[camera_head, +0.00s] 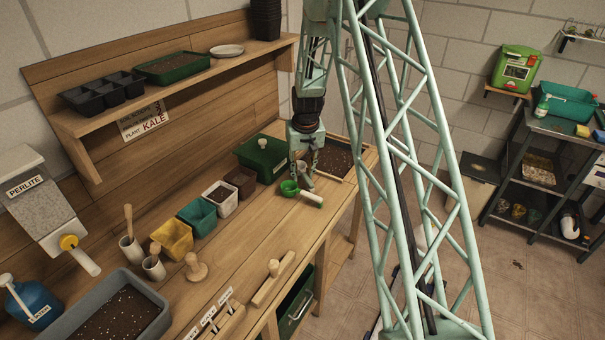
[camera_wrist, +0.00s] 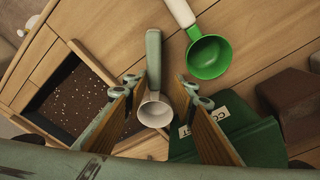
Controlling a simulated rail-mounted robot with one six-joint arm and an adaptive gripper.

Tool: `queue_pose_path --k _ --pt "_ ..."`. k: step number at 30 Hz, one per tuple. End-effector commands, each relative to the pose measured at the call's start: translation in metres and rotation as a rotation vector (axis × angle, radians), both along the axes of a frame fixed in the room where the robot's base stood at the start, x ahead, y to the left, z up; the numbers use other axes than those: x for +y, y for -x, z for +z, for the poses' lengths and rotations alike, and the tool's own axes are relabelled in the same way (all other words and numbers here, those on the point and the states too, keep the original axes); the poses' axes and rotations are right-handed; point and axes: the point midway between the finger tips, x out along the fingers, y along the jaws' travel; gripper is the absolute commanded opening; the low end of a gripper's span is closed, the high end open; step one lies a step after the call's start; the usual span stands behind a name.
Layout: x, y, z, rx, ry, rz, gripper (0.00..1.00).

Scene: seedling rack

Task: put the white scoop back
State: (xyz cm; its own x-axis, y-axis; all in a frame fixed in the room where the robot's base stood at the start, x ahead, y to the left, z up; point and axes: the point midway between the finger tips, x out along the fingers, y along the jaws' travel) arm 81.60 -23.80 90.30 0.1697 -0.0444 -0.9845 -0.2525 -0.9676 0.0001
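The white scoop (camera_wrist: 155,112) has a white bowl and a pale grey-green handle. In the wrist view it lies between my gripper's two fingers (camera_wrist: 160,84), with a gap visible on each side. In the head view my gripper (camera_head: 304,178) is low over the right end of the wooden bench, and the scoop (camera_head: 302,168) is mostly hidden by the fingers. A green scoop (camera_wrist: 208,57) with a white handle lies beside it; it also shows in the head view (camera_head: 289,187). My gripper looks open; I cannot tell whether it touches the scoop.
A green compost box (camera_head: 262,155) stands close behind my gripper, and a wood-framed soil tray (camera_head: 349,173) is to its right. Several small pots (camera_head: 202,216) line the bench to the left. A wooden shelf (camera_head: 170,80) runs above.

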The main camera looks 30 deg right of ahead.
Motion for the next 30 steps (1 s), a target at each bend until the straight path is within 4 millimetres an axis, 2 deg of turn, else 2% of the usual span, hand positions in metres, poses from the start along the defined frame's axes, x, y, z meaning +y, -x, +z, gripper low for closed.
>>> queue_pose_path --k 8,16,30 --pt "0.000 0.000 0.003 0.000 0.000 0.000 0.25" --pt "0.000 0.000 0.015 0.000 0.000 0.000 0.25" --pt "0.002 0.009 0.069 -0.002 0.001 0.000 0.25"
